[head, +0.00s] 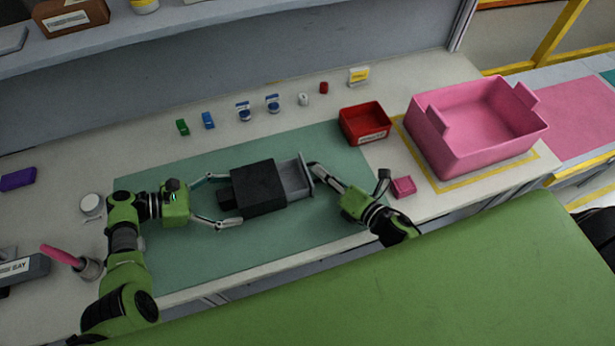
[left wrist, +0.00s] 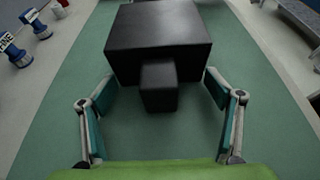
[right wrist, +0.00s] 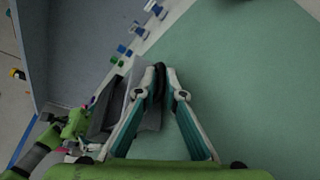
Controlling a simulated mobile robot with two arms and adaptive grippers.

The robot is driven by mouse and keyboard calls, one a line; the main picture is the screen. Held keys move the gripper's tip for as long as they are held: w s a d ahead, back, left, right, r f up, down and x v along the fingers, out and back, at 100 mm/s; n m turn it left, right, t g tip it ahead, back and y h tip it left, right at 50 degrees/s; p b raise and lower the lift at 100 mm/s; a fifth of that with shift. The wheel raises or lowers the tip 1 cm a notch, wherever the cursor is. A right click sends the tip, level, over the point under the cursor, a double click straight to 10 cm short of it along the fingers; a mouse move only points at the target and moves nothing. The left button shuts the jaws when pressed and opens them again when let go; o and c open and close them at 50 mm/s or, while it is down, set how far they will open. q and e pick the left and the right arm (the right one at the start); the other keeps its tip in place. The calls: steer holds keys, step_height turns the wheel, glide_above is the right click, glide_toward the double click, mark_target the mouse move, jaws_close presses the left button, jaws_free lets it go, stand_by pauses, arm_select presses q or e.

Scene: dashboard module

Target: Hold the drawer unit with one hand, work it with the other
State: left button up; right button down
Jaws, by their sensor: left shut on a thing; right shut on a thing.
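The drawer unit is a black box (head: 258,187) lying on the green mat (head: 180,259), with a smaller black block at its left end. Its grey drawer (head: 293,178) sticks out of the right end, open; the part I see inside looks empty.
A red bin (head: 363,137) stands at the mat's back right, with a large pink tote (head: 470,150) further right. A small pink box (head: 403,187) sits near my right wrist. Several small items line the back. The mat's front is clear.

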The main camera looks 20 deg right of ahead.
steer(key=shift+s+d+f, duration=0.1)
steer(key=shift+d+f, duration=0.05)
steer(key=shift+d, duration=0.2)
steer(key=c, duration=2.2)
jaws_free()
steer(key=shift+o, duration=0.2)
steer(key=shift+a, duration=0.1)
steer(key=v, duration=1.2)
